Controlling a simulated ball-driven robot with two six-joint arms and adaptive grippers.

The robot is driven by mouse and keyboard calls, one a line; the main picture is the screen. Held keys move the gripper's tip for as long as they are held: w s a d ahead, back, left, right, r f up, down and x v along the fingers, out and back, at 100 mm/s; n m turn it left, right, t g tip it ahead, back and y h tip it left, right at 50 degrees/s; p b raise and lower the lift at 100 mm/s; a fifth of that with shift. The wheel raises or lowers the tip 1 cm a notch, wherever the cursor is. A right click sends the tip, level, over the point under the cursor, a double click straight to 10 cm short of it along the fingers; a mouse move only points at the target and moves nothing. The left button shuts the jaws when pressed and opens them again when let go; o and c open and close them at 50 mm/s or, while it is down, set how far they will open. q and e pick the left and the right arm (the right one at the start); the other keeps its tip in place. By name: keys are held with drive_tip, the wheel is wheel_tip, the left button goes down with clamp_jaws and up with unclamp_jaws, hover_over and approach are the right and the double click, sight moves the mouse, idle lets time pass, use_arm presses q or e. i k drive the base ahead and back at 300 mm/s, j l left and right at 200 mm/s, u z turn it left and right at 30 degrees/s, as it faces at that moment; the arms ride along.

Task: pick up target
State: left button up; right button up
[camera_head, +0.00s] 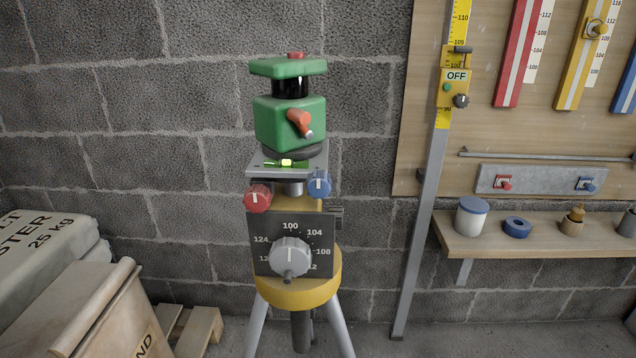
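I cannot tell for sure which thing is the target. A yellow block marked "OFF" (453,98), with a green button and a dark knob, sits on the upright grey staff (426,190) with a yellow scale. A green laser-level-like device (285,122) with an orange knob stands on a yellow-topped tripod (302,292) in the middle. Under it are a bubble vial (286,163), a red knob (257,198), a blue knob (319,185) and a grey dial (289,254). Neither of my grippers shows.
A wooden shelf (540,244) at the right holds a white jar with blue lid (471,219), a blue ring (517,229) and other small items. Coloured rails hang on the board (450,150). Bags (45,255) and a pallet (197,328) stand lower left, before a block wall.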

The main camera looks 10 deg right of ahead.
sight(594, 26)
drive_tip(key=z, duration=1.65)
